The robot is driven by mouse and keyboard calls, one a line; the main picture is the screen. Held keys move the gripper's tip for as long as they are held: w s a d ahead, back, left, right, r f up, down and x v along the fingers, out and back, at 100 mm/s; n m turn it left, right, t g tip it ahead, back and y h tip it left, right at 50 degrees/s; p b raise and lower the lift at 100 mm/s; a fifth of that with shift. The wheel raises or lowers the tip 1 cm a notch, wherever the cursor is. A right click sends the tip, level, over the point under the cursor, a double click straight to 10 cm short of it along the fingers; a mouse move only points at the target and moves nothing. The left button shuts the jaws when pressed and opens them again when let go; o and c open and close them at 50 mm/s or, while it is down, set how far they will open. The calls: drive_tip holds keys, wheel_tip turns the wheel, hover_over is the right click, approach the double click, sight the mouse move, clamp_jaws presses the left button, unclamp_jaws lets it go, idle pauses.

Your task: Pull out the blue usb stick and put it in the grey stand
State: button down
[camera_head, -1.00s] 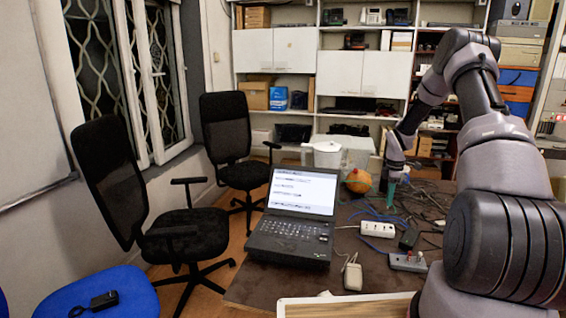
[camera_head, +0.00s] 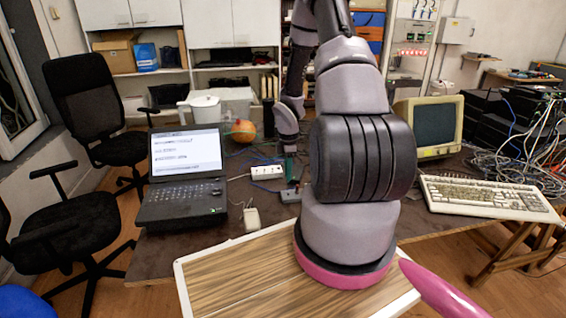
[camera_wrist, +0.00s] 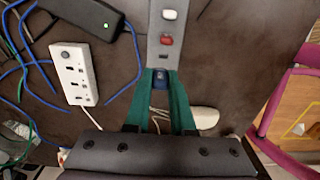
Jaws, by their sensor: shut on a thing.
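The blue usb stick (camera_wrist: 160,79) is at the near end of a grey socket strip (camera_wrist: 166,42) in the wrist view. My gripper (camera_wrist: 161,73) has its green fingers on both sides of the stick, shut on it. How deep the stick sits in the strip cannot be told. In the head view my gripper (camera_head: 290,176) points down just behind the grey strip (camera_head: 290,196), and the stick is too small to make out there. I cannot pick out the grey stand in either view.
A white socket block (camera_wrist: 75,74), blue cables and a black adapter (camera_wrist: 88,15) lie left of my gripper in the wrist view. A laptop (camera_head: 185,175) stands left on the dark table. A keyboard (camera_head: 488,197) and monitor (camera_head: 430,128) stand right.

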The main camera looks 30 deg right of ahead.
drive_tip(key=shift+s+a+f, duration=0.1)
drive_tip(key=shift+s+f, duration=0.2)
drive_tip(key=shift+f, duration=2.15)
drive_tip(key=shift+f, duration=0.7)
drive_tip(key=c, duration=0.7)
unclamp_jaws()
wheel_tip(320, 180, up, 11)
drive_tip(key=shift+f, duration=0.15)
